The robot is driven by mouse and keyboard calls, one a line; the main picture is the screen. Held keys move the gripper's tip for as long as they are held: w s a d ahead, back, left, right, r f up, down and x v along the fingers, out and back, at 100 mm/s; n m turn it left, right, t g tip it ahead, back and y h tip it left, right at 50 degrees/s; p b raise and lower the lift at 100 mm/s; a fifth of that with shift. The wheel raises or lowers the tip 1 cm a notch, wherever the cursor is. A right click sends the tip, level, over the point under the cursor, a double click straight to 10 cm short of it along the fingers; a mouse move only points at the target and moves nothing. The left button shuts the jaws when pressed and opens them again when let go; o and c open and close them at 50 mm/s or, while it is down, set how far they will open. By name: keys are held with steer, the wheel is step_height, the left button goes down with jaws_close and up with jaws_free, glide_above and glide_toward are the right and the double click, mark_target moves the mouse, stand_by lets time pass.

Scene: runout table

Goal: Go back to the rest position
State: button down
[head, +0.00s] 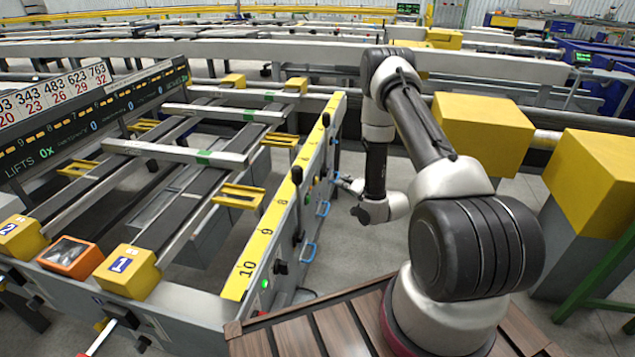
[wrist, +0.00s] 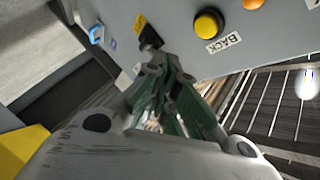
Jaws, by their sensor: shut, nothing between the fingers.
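My gripper (head: 346,183) is at the end of my bent arm, beside the grey side panel (head: 310,190) of the runout table. In the wrist view its fingers (wrist: 163,72) are shut with nothing between them. They point at the panel, close to a black switch (wrist: 149,38). I cannot tell whether they touch it. A yellow button (wrist: 208,24) with a BACK label and an orange button (wrist: 253,3) sit to the right on the panel.
Blue handles (head: 309,252) and black knobs (head: 297,174) stick out from the panel. Yellow-topped blocks (head: 484,122) stand right of my arm. A yellow numbered strip (head: 262,240) runs along the panel top. Bare floor (head: 375,250) shows below my gripper.

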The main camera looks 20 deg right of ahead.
stand_by(0.3)
steer(key=s+f+n+g+h, duration=0.1)
steer(key=s+f+n+g, duration=0.2)
steer(key=s+f+g, duration=0.6)
steer(key=s+d+r+n+g+h, duration=0.1)
steer(key=s+d+n+g+h, duration=0.2)
steer(key=s, duration=0.4)
steer(key=s+a+r+n, duration=0.1)
steer(key=s+r, duration=0.6)
steer(key=r, duration=0.9)
steer(key=s+a+r+n+t, duration=0.1)
steer(key=s+a+r, duration=0.3)
steer(key=r, duration=1.2)
steer(key=s+a+r+n, duration=0.1)
steer(key=s+a+r, duration=0.1)
steer(key=s+r, duration=1)
step_height(320, 180, up, 5)
steer(key=shift+s+a+f+y, duration=0.2)
steer(key=shift+a+y, duration=0.1)
steer(key=shift+y, duration=0.1)
